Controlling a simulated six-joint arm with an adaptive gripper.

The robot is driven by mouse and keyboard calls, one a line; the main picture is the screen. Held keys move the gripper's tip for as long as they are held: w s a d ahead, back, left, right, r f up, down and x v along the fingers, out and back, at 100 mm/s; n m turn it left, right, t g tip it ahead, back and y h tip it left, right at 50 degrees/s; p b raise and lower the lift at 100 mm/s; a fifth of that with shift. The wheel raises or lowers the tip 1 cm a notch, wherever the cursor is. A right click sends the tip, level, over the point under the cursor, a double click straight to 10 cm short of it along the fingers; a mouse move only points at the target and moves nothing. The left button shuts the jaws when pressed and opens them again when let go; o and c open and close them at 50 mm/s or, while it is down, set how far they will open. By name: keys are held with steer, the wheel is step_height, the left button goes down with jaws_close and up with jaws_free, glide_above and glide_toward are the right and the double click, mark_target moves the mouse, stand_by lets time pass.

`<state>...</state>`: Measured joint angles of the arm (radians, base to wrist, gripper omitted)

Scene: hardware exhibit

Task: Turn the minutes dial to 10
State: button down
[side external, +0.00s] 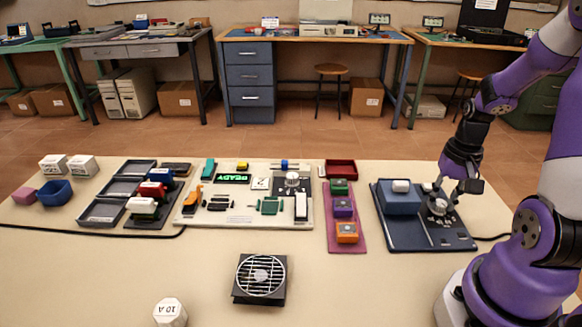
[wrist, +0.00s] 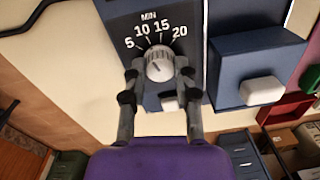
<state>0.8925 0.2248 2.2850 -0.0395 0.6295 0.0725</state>
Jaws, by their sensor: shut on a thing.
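The minutes dial is a round light-grey knob (wrist: 159,62) under a white MIN label with 5, 10, 15 and 20 on a dark panel. In the wrist view, my gripper (wrist: 156,70) has one finger on each side of the knob and is shut on it. A short dark mark shows on the knob's face, but which number it points to is hard to tell. In the side view, my gripper (side external: 446,194) reaches down to the dial (side external: 438,207) on the dark blue panel (side external: 458,243), partly covering it.
A blue box with a white button (side external: 401,186) stands left of the dial. A pink strip (side external: 345,236) with coloured blocks and a board with a READY display (side external: 231,177) lie farther left. A black fan (side external: 261,277) is at the front. The front right tabletop is clear.

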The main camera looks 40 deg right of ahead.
mark_target(443, 203)
steer(key=shift+m, duration=0.3)
steer(key=c, duration=0.6)
jaws_free()
step_height(443, 203, up, 12)
steer(key=shift+s, duration=0.2)
steer(key=shift+d, duration=0.1)
